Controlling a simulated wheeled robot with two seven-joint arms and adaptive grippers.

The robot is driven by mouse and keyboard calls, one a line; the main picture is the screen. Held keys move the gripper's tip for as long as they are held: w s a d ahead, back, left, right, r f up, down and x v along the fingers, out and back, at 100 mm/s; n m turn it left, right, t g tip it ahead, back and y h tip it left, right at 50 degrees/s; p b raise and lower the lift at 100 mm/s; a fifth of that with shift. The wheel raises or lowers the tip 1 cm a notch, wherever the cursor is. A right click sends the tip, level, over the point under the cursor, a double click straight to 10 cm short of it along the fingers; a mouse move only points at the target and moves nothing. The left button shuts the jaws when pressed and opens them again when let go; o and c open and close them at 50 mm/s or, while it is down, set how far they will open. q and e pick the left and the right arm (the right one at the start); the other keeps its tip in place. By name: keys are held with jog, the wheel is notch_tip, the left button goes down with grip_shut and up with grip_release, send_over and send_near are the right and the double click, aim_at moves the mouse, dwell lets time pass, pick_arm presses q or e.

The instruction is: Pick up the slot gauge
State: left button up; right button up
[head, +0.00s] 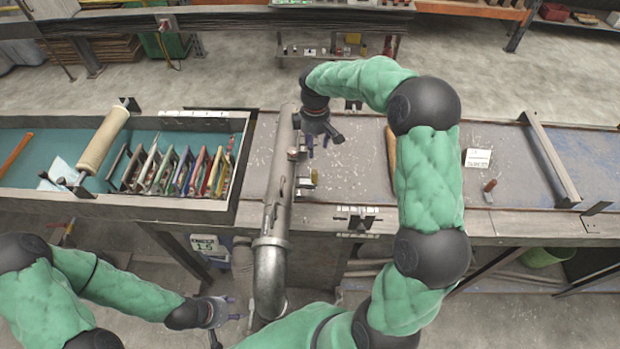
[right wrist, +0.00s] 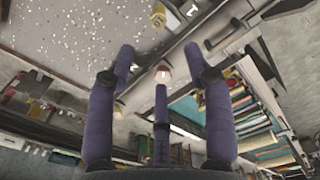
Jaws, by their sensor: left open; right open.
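I cannot tell for sure which object is the slot gauge. A small yellowish piece (head: 313,178) lies beside the grey metal pipe (head: 277,195) on the bench; a yellow piece (right wrist: 158,15) also shows at the top of the right wrist view. A small pale and reddish round piece (right wrist: 163,75) appears between my right fingers in that view. My right gripper (head: 322,143) is open and empty above the bench, just right of the pipe. My left gripper (head: 222,312) is open and empty in front of the bench, low and left of the pipe.
A tray (head: 240,165) on the left holds a row of coloured flat pieces (head: 180,172) and a roller (head: 103,140). A white card (head: 478,158) and a small reddish-brown piece (head: 489,186) lie right of my arm. A dark bracket (head: 357,219) sits at the bench's front edge.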

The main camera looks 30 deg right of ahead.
jog(key=b, duration=0.4)
send_over(314, 170)
jog(key=f, duration=0.5)
jog(key=shift+w, duration=0.2)
jog(key=shift+f+b, duration=0.35)
jog(key=shift+b, duration=0.05)
notch_tip(314, 170, down, 5)
jog(key=shift+f, duration=0.15)
jog(key=f, duration=0.4)
jog(key=shift+s, duration=0.3)
jog(key=shift+f, duration=0.6)
grip_shut()
